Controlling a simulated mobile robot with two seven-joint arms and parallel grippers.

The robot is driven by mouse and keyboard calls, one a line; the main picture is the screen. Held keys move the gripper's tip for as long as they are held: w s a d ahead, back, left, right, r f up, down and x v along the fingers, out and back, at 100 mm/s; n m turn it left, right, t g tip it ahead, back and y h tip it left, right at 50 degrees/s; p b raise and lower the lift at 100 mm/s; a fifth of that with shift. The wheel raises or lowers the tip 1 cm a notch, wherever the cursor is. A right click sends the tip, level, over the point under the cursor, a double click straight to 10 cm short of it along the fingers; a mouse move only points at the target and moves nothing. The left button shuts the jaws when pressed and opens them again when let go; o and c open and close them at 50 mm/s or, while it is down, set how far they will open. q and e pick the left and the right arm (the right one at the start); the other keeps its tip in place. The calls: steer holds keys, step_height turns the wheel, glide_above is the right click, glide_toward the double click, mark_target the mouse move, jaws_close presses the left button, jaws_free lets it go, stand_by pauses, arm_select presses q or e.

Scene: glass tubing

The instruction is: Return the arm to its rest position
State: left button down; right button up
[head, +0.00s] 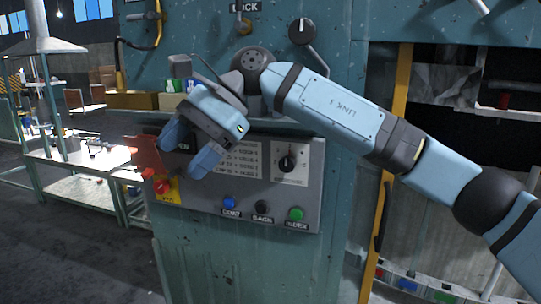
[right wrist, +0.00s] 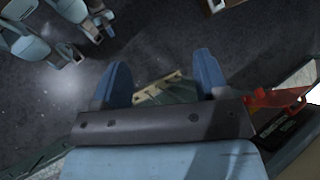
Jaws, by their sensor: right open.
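My right arm comes in from the right of the head view and reaches across the front of a teal machine cabinet (head: 250,262). My right gripper (head: 188,154) hangs in front of the cabinet's control panel, with its blue fingers tilted down and apart. It hides part of the panel's left side. In the right wrist view the right gripper (right wrist: 160,76) has its two fingers wide apart with nothing held, above dark floor. I cannot make out my left gripper in either view.
The control panel (head: 185,198) has a black knob (head: 287,163), blue, black and green buttons, and a red knob on yellow (head: 161,187). A yellow post (head: 382,200) stands right of the cabinet. A lit workbench (head: 75,190) stands at left; dark floor (head: 80,265) before it is clear.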

steer(key=w+d+f+n+t+y, duration=0.1)
steer(key=d+f+n+t+y, duration=0.1)
steer(key=d+f+n+t, duration=0.55)
steer(key=w+d+f+n+t+y, duration=0.1)
steer(key=d+f+n+t+y, duration=0.15)
steer(key=f+n+t, duration=0.95)
steer(key=d+f+n+t+y, duration=0.25)
steer(key=d+f+n, duration=0.3)
steer(key=f, duration=0.85)
steer(key=s+d+f+m+g+h, duration=0.3)
steer(key=s+d+f+m+h, duration=0.3)
steer(key=s+f, duration=0.5)
steer(key=s+d+f+m+g+h, duration=0.3)
steer(key=s+d+f+m+h, duration=0.2)
steer(key=s+d+f+m, duration=0.5)
step_height(320, 180, down, 6)
steer(key=shift+s+d+f+h, duration=0.15)
steer(key=shift+s+d+h, duration=0.3)
steer(key=shift+s, duration=0.3)
